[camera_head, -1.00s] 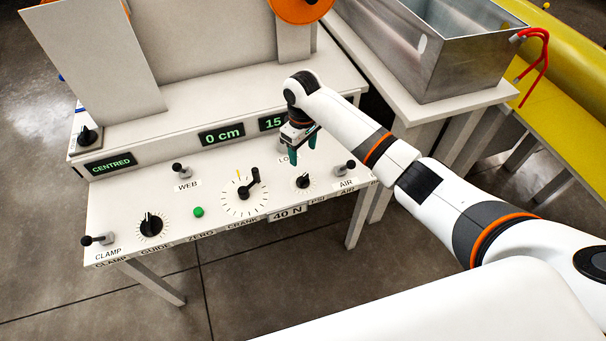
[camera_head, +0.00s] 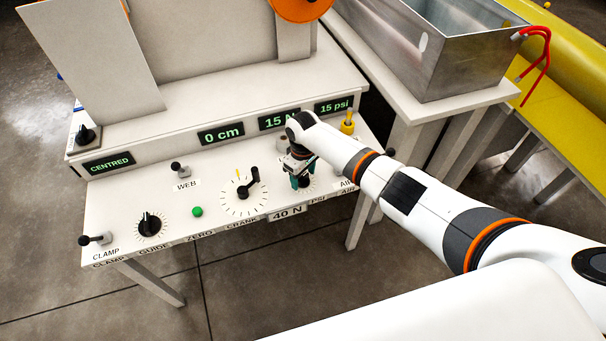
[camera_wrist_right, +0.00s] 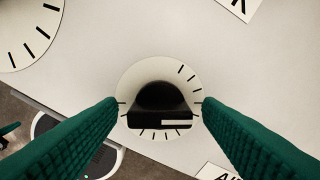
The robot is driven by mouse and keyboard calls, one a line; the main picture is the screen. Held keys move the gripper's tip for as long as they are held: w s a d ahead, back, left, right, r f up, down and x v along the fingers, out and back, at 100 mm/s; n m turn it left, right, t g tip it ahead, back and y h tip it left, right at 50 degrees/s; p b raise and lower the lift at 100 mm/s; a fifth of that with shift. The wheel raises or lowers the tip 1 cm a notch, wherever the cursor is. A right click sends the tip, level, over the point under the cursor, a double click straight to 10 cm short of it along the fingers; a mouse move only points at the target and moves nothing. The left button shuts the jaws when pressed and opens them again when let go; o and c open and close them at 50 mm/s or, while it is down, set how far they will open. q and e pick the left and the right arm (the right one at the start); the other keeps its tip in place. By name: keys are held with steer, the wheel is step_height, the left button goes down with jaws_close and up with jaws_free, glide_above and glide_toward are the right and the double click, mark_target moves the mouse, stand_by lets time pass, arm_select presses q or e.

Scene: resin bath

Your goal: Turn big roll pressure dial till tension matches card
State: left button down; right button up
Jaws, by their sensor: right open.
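The pressure dial, a black knob (camera_wrist_right: 158,118) on a small white ticked disc, stands at the PSI label (camera_head: 318,199) on the white panel. My right gripper (camera_head: 301,183) is over the dial, pointing down, and mostly hides it in the head view. In the right wrist view its green fingers are open on either side of the knob, with gaps showing. The 40 N card (camera_head: 287,212) is on the panel's front edge. The tension display (camera_head: 279,120) reads 15, its unit partly covered by my arm. The pressure display (camera_head: 334,106) reads 15 psi. My left gripper is out of view.
The crank (camera_head: 249,184) stands left of my gripper. The air lever (camera_head: 388,155) is close by on the right, partly behind my arm. A yellow-topped part (camera_head: 347,122) stands behind. Farther left are the green zero button (camera_head: 197,211) and the guide knob (camera_head: 150,224).

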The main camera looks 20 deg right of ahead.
steer(key=shift+c, duration=0.2)
steer(key=c, duration=1)
steer(key=shift+o, duration=0.2)
steer(key=shift+m, duration=0.3)
steer(key=m+p, duration=0.2)
steer(key=shift+r+m, duration=0.15)
steer(key=shift+m, duration=0.15)
steer(key=m+p, duration=0.1)
steer(key=m, duration=0.3)
steer(key=shift+p, duration=0.4)
steer(key=m+p, duration=0.1)
steer(key=m, duration=0.5)
steer(key=shift+m, duration=0.4)
steer(key=m+p, duration=0.1)
steer(key=m, duration=0.4)
steer(key=shift+m, duration=0.3)
